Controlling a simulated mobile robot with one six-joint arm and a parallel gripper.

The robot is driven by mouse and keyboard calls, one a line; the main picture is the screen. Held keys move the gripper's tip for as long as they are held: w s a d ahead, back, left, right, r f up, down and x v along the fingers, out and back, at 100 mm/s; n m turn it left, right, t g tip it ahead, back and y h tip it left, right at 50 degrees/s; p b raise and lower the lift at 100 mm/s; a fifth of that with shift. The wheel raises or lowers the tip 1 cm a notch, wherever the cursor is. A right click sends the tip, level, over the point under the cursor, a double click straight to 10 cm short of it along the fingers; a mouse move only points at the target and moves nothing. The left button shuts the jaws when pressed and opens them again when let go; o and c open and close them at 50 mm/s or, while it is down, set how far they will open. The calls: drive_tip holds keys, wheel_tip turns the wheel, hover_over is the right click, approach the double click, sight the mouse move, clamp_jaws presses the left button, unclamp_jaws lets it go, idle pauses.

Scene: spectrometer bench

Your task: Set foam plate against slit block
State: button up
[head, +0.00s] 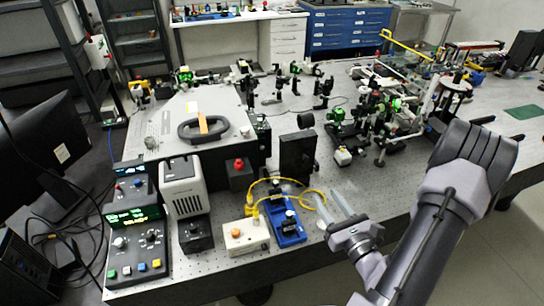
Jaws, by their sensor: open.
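My gripper (325,196) is open over the front part of the perforated bench, its two pale fingers apart with nothing seen between them. It points up and left in the head view, just right of a yellow cable loop. A black upright block (298,157) stands beyond the fingertips, apart from them; it may be the slit block or the foam plate, I cannot tell which. No other piece is clearly recognisable as foam. A small pale round item (322,224) shows partly beside the left finger.
A blue device (289,229) and a white box with an orange button (246,237) sit left of my gripper. The large grey housing (160,125) stands behind. Green-lit optics (338,114) crowd the back right. Bare bench (385,185) lies right of the fingers.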

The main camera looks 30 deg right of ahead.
drive_tip(key=d+f+h+b, duration=0.1)
drive_tip(key=d+f+b, duration=0.1)
drive_tip(key=b, duration=1)
approach(307, 160)
drive_tip(key=shift+m, duration=0.4)
drive_tip(key=x, duration=0.9)
drive_tip(key=shift+a+r, duration=0.1)
drive_tip(key=shift+r, duration=0.1)
clamp_jaws()
